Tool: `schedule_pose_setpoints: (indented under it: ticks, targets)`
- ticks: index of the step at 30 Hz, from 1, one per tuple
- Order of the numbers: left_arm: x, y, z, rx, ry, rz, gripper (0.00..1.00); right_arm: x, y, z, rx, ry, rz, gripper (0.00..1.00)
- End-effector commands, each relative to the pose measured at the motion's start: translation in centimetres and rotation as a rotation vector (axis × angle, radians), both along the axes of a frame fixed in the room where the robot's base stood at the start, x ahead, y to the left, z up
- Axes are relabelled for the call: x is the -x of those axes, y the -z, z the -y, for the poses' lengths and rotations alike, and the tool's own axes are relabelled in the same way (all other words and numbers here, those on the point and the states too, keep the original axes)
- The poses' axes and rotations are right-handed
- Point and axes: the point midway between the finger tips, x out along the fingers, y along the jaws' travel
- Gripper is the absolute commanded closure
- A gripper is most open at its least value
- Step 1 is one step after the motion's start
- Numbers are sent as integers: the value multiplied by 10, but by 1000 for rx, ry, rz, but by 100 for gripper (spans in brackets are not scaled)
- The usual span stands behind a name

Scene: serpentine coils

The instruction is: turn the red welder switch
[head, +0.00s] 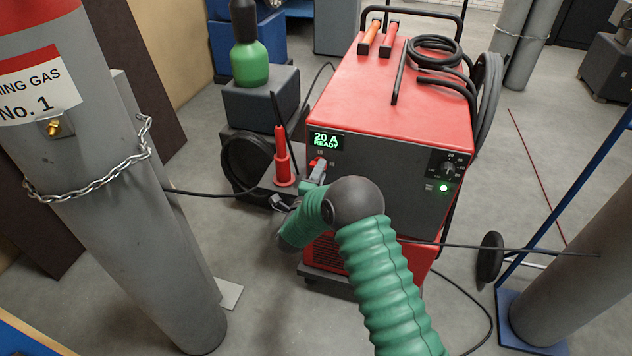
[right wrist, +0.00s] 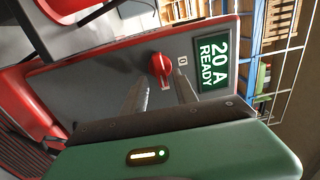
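The red welder has a dark front panel with a red rotary switch (right wrist: 161,66) on it, next to a small "0" mark. In the head view the red switch (head: 317,162) shows just above my right gripper (head: 314,177). The right gripper also shows in the right wrist view (right wrist: 161,88). Its two fingers are apart and empty, pointing at the panel, with the switch just beyond the gap between the tips. I cannot tell whether a finger touches it. The display (head: 326,140) reads "20 A READY". My left gripper is not in view.
A large grey gas cylinder (head: 125,190) with a chain stands at the left. A red torch (head: 283,160) stands left of the switch. A black dial (head: 449,167) and a lit green light (head: 443,188) are on the panel's right. Cables cross the floor.

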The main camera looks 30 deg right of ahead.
Motion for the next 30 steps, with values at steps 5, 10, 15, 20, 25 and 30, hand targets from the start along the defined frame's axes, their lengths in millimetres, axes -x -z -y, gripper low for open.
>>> schedule_pose_setpoints:
  ticks: [5, 10, 15, 20, 25, 30]
  targets:
    - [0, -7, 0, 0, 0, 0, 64, 20, -2, -25, -1, -5, -3, 65]
    - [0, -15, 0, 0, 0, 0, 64, 53, -2, -64, -1, -6, -3, 65]
    - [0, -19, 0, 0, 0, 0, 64, 83, 0, -100, -2, -5, -5, 65]
    - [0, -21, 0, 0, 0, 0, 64, 102, 1, -120, -2, -1, -3, 65]
    - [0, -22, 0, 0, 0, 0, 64, 108, 2, -126, -2, 0, -3, 65]
    - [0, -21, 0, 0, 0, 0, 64, 107, 2, -126, -2, 0, -3, 65]
